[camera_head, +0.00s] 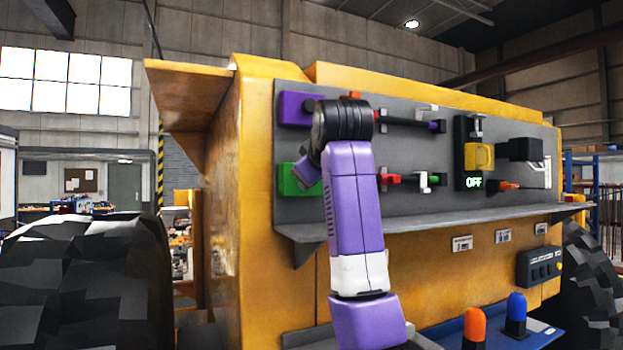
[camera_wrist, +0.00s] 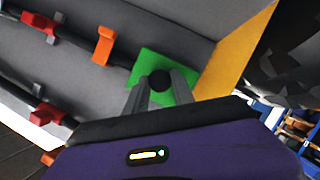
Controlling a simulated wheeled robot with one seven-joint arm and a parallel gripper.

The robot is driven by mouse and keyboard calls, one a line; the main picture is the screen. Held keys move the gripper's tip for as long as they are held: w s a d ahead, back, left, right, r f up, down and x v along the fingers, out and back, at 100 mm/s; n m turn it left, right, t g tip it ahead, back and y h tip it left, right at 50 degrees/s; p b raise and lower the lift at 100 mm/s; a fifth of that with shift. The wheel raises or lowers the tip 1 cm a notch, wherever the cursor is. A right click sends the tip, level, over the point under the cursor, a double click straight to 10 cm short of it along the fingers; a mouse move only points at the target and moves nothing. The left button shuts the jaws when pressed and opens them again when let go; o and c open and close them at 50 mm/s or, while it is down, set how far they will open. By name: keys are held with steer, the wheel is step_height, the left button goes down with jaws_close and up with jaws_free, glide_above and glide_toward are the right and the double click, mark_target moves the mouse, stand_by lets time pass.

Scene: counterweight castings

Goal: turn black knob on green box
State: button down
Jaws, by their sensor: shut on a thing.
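The green box (camera_head: 291,178) is on the left end of the grey panel in the head view, partly hidden behind my purple arm. It also shows in the wrist view (camera_wrist: 150,64), just beyond my fingers. The black knob (camera_wrist: 160,80) stands on the green box in the wrist view; my arm hides it in the head view. My gripper (camera_wrist: 159,87) is shut on the black knob, one grey finger on each side of it.
A purple box (camera_head: 295,108) sits above the green box. Red parts (camera_head: 390,179), an orange lever (camera_wrist: 103,46) and a yellow block (camera_head: 480,157) are mounted along the panel. A grey ledge (camera_head: 440,222) juts out below. Black faceted wheels flank the yellow machine body (camera_head: 255,170).

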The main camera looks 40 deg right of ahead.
steer(key=c, duration=1.1)
jaws_free()
steer(key=shift+f, duration=0.15)
steer(key=shift+o, duration=0.2)
steer(key=b+v, duration=0.3)
steer(key=v, duration=0.5)
